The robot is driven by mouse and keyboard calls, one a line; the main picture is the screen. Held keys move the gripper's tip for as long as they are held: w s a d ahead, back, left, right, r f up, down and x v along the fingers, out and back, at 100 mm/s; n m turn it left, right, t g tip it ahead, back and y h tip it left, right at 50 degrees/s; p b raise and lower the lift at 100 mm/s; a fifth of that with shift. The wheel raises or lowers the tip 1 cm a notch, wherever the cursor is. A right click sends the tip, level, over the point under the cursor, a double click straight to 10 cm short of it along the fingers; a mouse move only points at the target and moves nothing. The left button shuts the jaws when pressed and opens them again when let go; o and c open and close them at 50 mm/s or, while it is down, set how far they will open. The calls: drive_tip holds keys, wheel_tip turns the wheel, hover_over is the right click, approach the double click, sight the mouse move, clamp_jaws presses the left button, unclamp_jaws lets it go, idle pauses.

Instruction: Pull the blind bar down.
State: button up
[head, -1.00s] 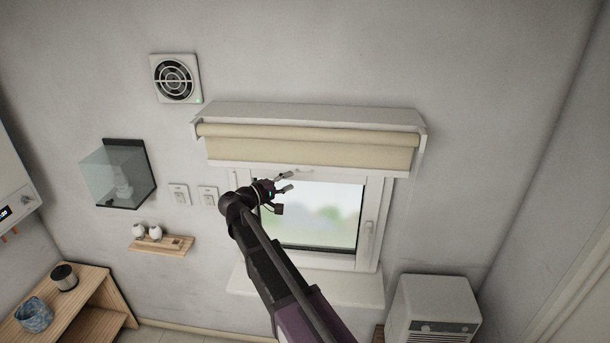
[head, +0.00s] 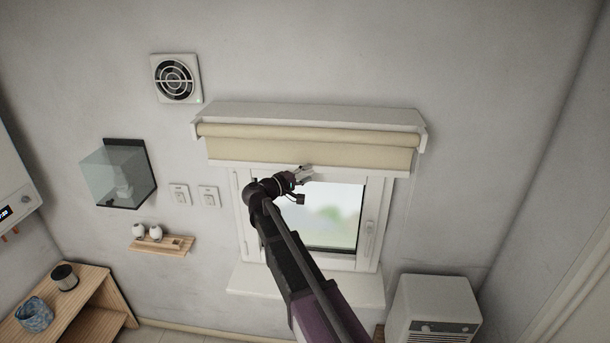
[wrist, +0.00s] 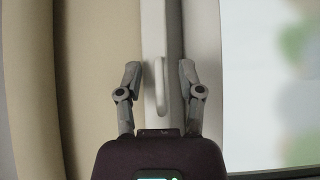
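The cream roller blind (head: 310,150) hangs from its housing over the top of the window. Its pale bottom bar (head: 350,171) lies just below the fabric, and in the wrist view the bar (wrist: 153,20) runs from top to bottom with a white loop handle (wrist: 158,75) on it. My gripper (head: 306,172) is at the middle of the bar. In the wrist view my gripper (wrist: 158,72) is open, with one finger on each side of the bar and handle. Gaps show between the fingers and the handle, so it is not gripped.
The window (head: 335,215) is below the bar, with a sill (head: 340,287) under it. A white cabinet-like unit (head: 437,305) stands at the lower right. Wall switches (head: 180,193), a glass box (head: 115,175) and a small shelf (head: 165,245) are on the left.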

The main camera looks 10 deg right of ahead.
clamp_jaws()
drive_tip(key=shift+a, duration=0.1)
wheel_tip(320, 180, down, 55)
drive_tip(key=b, duration=5.5)
drive_tip(key=shift+f, duration=0.15)
drive_tip(key=shift+s, duration=0.1)
drive_tip(key=shift+o, duration=0.8)
unclamp_jaws()
drive_tip(key=shift+f, duration=0.15)
